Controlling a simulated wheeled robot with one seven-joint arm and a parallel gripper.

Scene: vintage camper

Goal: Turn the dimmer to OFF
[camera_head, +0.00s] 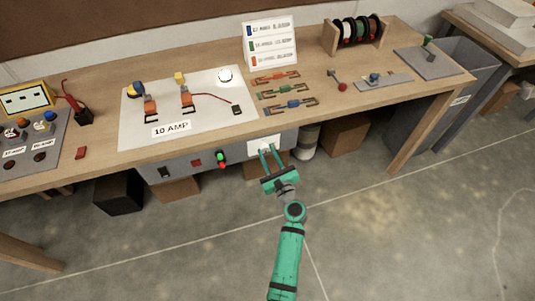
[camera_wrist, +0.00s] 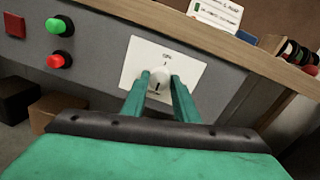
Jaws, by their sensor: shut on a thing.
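The dimmer is a white plate (camera_wrist: 190,65) on the grey front panel under the bench top, with a round white knob (camera_wrist: 159,79) in its middle. A dark line shows on the knob, and small print too small to read stands above it. In the head view the plate (camera_head: 259,145) shows at the right end of the panel. My green gripper (camera_wrist: 160,97) has one finger on each side of the knob and is shut on it. In the head view my gripper (camera_head: 269,154) reaches up to the plate from below. The fingers hide the knob's sides.
A green button (camera_wrist: 60,25) and a red button (camera_wrist: 59,61) stick out of the panel to the left. The bench top's edge (camera_wrist: 230,47) overhangs above. A lit bulb (camera_head: 225,75) stands on the white board. Open floor lies in front.

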